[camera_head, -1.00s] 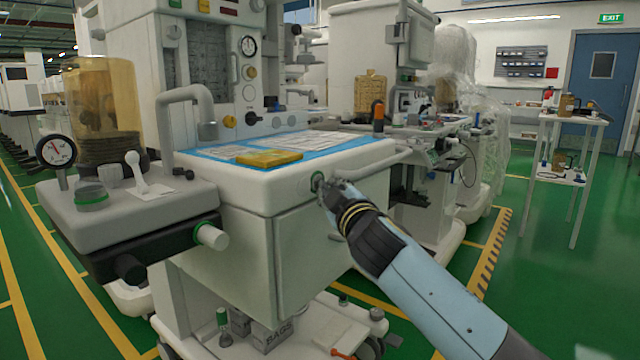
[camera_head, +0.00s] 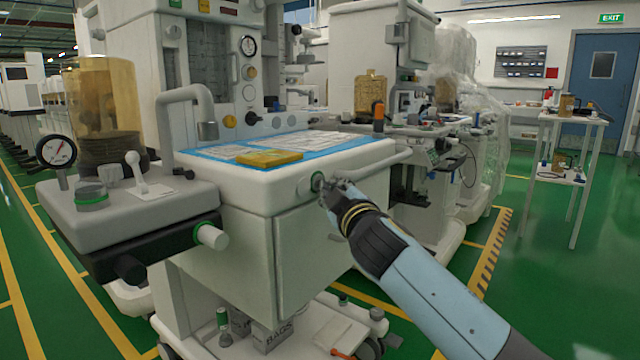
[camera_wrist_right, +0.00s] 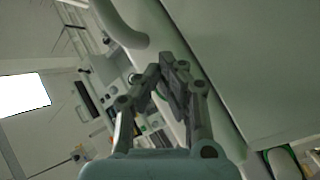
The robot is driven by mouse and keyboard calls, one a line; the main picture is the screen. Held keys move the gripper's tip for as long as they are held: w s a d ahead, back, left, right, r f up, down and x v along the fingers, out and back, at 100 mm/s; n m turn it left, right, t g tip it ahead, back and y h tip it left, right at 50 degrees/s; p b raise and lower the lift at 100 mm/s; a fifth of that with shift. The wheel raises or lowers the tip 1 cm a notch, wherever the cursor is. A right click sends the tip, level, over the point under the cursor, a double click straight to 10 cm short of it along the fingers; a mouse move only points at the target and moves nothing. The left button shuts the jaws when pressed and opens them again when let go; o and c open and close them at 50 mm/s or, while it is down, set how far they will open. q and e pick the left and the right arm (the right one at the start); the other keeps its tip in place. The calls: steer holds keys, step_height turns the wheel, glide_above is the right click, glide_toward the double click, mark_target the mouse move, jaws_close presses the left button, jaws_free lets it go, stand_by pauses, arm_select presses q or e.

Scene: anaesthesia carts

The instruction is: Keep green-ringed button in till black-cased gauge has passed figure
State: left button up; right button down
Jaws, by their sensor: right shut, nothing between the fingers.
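I cannot tell how far the button is pressed in. In the right wrist view the closed fingers (camera_wrist_right: 174,75) lie against the pale cart, and the button is not clear. A black-cased gauge (camera_head: 56,151) with a white face stands at the left, beside the amber canister. Its needle points up and right. My left gripper is not in view.
A second dark-rimmed gauge (camera_head: 248,46) is on the cart's upper panel. A green-ringed white knob (camera_head: 211,236) sticks out at lower left. A yellow packet (camera_head: 269,158) lies on the blue-covered worktop. The green floor is open at right, before a small white table (camera_head: 571,118).

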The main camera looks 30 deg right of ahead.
steer(key=shift+s+d, duration=0.25)
steer(key=shift+s, duration=0.5)
steer(key=shift+s+d+b, duration=0.15)
steer(key=shift+s+d, duration=0.2)
steer(key=shift+s, duration=0.4)
steer(key=shift+s+d+b, duration=0.1)
steer(key=shift+s+d, duration=0.2)
steer(key=shift+s, duration=0.5)
steer(key=shift+s+d+b, duration=0.15)
steer(key=shift+s+d, duration=0.2)
steer(key=shift+s, duration=0.4)
steer(key=shift+f, duration=0.15)
